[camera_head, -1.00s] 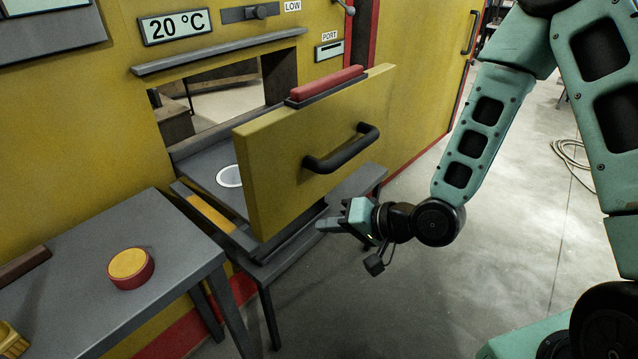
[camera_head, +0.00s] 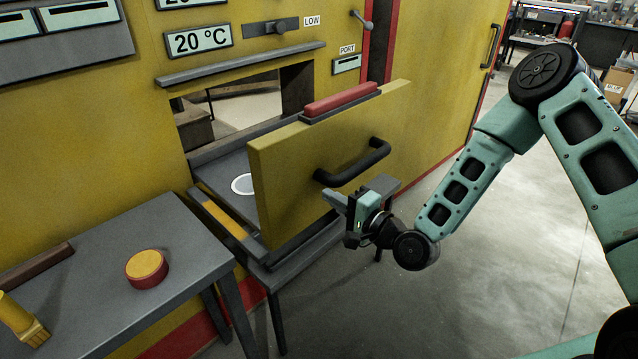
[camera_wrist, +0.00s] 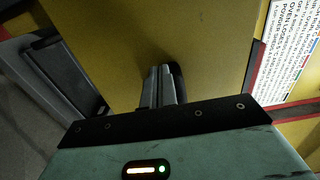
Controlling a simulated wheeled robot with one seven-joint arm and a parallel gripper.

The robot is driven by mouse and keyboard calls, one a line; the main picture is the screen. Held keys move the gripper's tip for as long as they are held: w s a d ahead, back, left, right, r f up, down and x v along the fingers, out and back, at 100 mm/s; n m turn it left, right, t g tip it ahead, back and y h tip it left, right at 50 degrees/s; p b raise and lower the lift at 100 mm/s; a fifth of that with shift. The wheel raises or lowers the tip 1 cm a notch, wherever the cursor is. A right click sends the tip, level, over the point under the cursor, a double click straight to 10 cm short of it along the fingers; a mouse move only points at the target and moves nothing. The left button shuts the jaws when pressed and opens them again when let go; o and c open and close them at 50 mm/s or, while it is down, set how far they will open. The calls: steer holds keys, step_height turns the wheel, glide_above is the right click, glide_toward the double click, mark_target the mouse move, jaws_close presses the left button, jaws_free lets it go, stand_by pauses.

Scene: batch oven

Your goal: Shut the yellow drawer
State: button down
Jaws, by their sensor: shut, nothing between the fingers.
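The yellow drawer (camera_head: 290,185) stands pulled out of the oven opening. Its tall yellow front has a black bar handle (camera_head: 352,165) and a red strip on top. A dark tray with a white round piece (camera_head: 242,184) shows behind the front. My gripper (camera_head: 335,198) is in front of the drawer front, just below the handle. In the wrist view its shut, empty fingers (camera_wrist: 162,75) point at the yellow face, with a dark shape beside the tips. I cannot tell whether the fingertips touch the face.
A grey table (camera_head: 90,270) at the left holds a round yellow-and-red button (camera_head: 146,268) and a yellow brush (camera_head: 22,318). A grey stand (camera_head: 290,268) lies under the drawer. The floor at right is open. The display (camera_head: 198,40) reads 20 °C.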

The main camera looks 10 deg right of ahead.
mark_target(309, 184)
steer(key=shift+p+x, duration=0.75)
steer(key=shift+x, duration=1.55)
steer(key=shift+a, duration=0.1)
